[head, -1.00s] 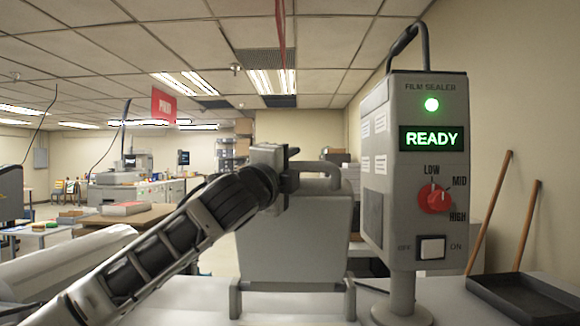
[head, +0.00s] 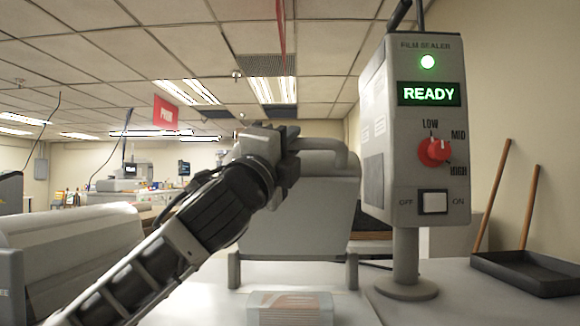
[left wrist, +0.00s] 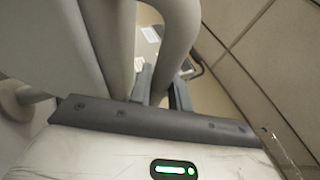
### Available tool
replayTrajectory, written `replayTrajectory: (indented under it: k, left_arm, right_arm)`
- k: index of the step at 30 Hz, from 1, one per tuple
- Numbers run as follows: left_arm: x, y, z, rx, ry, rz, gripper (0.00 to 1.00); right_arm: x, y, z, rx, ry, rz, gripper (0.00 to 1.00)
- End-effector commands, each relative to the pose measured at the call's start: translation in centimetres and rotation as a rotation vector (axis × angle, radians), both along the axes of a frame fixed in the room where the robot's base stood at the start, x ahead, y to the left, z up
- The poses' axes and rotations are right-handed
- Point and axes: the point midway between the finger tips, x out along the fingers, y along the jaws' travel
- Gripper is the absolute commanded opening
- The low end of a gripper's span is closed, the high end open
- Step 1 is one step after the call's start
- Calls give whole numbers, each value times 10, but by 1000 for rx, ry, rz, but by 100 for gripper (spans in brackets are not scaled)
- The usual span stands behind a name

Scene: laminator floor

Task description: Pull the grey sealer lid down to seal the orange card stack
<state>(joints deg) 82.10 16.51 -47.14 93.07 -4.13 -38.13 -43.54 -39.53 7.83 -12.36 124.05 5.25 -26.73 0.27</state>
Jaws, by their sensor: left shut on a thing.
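The grey sealer lid (head: 297,222) stands nearly upright on its two hinge posts, leaning towards me. A thick curved handle (head: 330,146) runs along its top edge. My left gripper (head: 288,158) is shut on the left part of this handle. In the left wrist view, the handle (left wrist: 175,45) passes between the dark fingers (left wrist: 160,88). The card stack (head: 290,308), pale with orange print, lies on the white table in front of the lid, its near end cut off by the frame. My right gripper is not in view.
The film sealer control box (head: 415,130) stands on a post right of the lid; its green display reads READY. A black tray (head: 530,272) lies at the far right. White table is clear around the stack.

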Motion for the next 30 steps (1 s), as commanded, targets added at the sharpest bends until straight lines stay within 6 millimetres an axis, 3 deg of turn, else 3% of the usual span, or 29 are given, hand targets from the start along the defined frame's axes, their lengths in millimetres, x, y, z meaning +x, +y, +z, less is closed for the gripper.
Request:
replayTrajectory:
  k: [1, 12, 19, 30]
  left_arm:
    - [-7, 0, -21, -1, -29, -1, 0]
    - [-50, 0, -66, -1, -67, -2, 0]
    - [-60, 0, -81, -1, -66, 0, 0]
    - [-62, 0, -83, 1, -64, 0, 0]
  right_arm:
    - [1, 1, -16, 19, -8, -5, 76]
    - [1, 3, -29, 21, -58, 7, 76]
    - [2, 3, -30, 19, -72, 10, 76]
    - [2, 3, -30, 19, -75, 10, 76]
